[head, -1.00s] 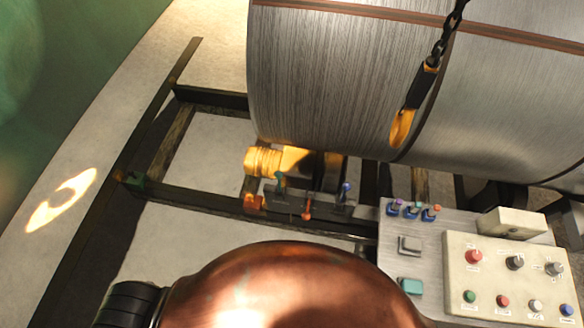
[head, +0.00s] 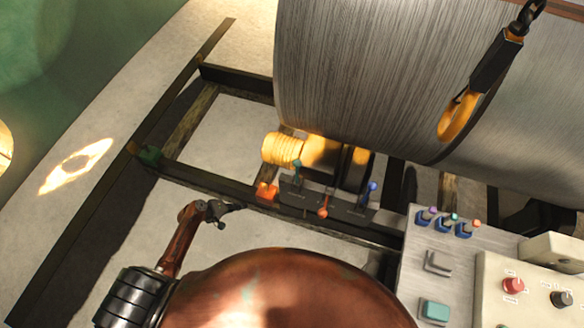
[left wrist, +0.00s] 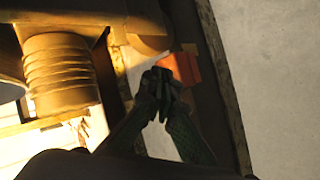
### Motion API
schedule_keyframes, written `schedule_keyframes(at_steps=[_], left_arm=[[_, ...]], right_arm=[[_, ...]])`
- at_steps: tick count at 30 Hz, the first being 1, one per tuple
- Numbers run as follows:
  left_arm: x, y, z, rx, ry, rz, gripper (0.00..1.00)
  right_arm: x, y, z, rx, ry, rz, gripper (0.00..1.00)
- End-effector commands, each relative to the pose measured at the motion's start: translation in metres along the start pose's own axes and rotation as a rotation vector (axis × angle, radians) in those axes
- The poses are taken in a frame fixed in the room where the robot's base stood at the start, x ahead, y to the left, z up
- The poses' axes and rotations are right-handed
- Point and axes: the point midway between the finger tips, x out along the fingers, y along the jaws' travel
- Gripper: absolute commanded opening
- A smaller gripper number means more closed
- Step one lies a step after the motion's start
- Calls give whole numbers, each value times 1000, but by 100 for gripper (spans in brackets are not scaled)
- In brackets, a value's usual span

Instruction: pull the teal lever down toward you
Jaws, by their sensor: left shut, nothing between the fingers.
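The teal lever (head: 297,170) stands at the left end of a dark lever block (head: 345,208) in the head view. A red-orange lever (head: 324,205) and a blue lever (head: 372,190) stand on the same block to its right. My left gripper (head: 232,209) is left of and lower than the teal lever in the picture, apart from it. Its fingers are shut and empty in the left wrist view (left wrist: 160,88). I cannot make out the teal lever in the left wrist view. My right gripper is not in view.
An orange block (head: 266,191) sits just left of the levers. A yellow ribbed cylinder (head: 283,149) and a large grey drum (head: 370,80) are behind. A black and yellow hook (head: 462,112) hangs at right. A control panel (head: 418,265) stands right of the levers.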

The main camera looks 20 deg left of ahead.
Motion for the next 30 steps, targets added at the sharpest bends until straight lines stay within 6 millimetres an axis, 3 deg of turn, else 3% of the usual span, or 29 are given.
schedule_keyframes(at_steps=[1, 3, 6, 9, 12, 18, 30], left_arm=[[4, 48, -18, -10, -24, 117, 0], [-4, 118, -28, -21, -78, 272, 0], [-27, 204, -30, -10, -168, 457, 0], [-53, 263, -22, 12, -249, 587, 0], [-73, 298, -13, 31, -306, 665, 0], [-86, 317, -8, 41, -338, 708, 0], [-76, 324, -4, 41, -337, 707, 0]], right_arm=[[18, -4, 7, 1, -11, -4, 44], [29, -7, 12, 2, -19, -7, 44], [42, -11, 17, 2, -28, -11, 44], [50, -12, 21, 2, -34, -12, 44], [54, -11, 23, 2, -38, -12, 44], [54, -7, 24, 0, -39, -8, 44], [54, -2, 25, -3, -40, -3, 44]])
